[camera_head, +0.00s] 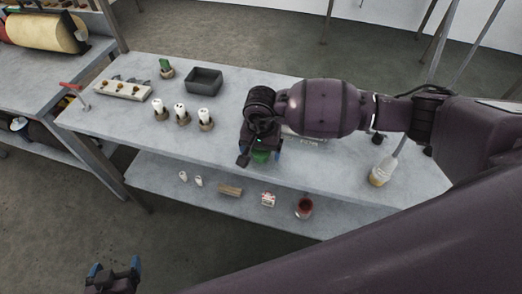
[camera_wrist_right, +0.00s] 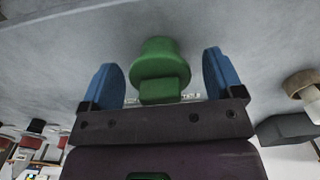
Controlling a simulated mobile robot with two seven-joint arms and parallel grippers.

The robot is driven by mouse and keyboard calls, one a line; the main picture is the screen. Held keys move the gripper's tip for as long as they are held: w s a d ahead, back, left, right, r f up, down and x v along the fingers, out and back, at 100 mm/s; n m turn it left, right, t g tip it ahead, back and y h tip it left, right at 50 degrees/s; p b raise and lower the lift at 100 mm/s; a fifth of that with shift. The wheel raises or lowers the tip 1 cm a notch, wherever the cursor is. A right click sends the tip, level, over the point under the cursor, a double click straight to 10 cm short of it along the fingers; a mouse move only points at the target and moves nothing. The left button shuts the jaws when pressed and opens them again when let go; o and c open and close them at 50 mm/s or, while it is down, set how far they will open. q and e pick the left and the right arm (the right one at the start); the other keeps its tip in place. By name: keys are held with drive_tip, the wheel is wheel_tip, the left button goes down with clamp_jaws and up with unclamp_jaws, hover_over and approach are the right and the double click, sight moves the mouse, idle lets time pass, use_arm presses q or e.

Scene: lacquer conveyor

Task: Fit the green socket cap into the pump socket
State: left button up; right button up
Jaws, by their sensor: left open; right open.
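The green socket cap (camera_head: 260,157) is by the table's front edge, partly hidden under my right gripper (camera_head: 259,153). In the right wrist view the cap (camera_wrist_right: 155,62) is a round green body with a narrower block. It sits between the two blue fingers of my open right gripper (camera_wrist_right: 165,78), with a visible gap on each side. My left gripper (camera_head: 114,268) is open and empty at the lower left, away from the table. I cannot tell which thing is the pump socket.
Several white-topped pieces in brown bases (camera_head: 182,115) stand left of my right arm. A dark tray (camera_head: 203,81), a pale holed block (camera_head: 122,89) and a green item in a cup (camera_head: 166,66) are behind. A lower shelf (camera_head: 235,200) holds small items.

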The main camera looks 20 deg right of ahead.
drive_tip(key=shift+f, duration=0.2)
drive_tip(key=c, duration=1)
